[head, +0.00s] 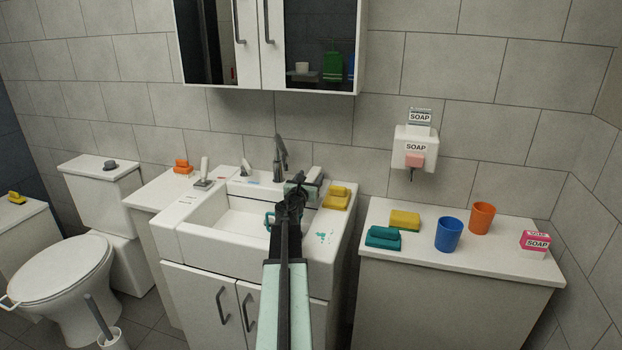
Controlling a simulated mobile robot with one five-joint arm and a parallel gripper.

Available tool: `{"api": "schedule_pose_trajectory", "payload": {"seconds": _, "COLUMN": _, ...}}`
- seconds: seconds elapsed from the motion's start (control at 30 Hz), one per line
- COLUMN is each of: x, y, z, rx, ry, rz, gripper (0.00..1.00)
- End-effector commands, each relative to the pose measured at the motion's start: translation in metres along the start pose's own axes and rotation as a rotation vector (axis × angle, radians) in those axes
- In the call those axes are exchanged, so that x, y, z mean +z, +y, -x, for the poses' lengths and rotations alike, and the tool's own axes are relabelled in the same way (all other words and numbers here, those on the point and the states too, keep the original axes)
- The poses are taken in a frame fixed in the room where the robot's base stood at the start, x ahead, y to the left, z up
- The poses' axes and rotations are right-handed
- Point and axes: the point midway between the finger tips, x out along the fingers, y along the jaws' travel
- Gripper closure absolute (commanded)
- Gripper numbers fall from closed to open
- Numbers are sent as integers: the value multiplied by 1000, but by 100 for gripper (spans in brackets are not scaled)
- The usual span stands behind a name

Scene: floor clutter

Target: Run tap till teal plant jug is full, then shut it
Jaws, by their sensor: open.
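The dark grey tap (281,153) stands upright at the back of the white sink (190,240). A teal curved piece (268,219), which looks like the plant jug's handle, shows in the basin just left of my arm. The rest of the jug is hidden behind my arm. My gripper (297,186) is open, over the right part of the basin, just right of and in front of the tap. Whether it touches any tap part cannot be told. Water flow and the jug's fill level cannot be seen.
Yellow sponges (337,198) lie on the sink's right rim, near my gripper. The right counter (460,262) holds sponges, a blue cup (449,234), an orange cup (481,218) and a soap box (535,243). A mirrored cabinet (270,45) hangs above. A toilet (75,270) stands left.

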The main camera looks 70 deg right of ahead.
Motion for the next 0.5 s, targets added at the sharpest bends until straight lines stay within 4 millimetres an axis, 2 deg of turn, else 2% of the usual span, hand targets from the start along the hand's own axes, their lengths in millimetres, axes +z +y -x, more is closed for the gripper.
{"api": "schedule_pose_trajectory", "payload": {"seconds": 0.1, "x": 0, "y": 0, "z": 1, "rx": 0, "ry": 0, "rz": 0, "gripper": 42}}
{"api": "schedule_pose_trajectory", "payload": {"seconds": 0.3, "x": 0, "y": 0, "z": 1, "rx": 0, "ry": 0, "rz": 0, "gripper": 97}}
{"api": "schedule_pose_trajectory", "payload": {"seconds": 0.33, "x": 0, "y": 0, "z": 1, "rx": 0, "ry": 0, "rz": 0, "gripper": 100}}
{"api": "schedule_pose_trajectory", "payload": {"seconds": 0.5, "x": 0, "y": -1, "z": 1, "rx": -1, "ry": 0, "rz": -1, "gripper": 100}}
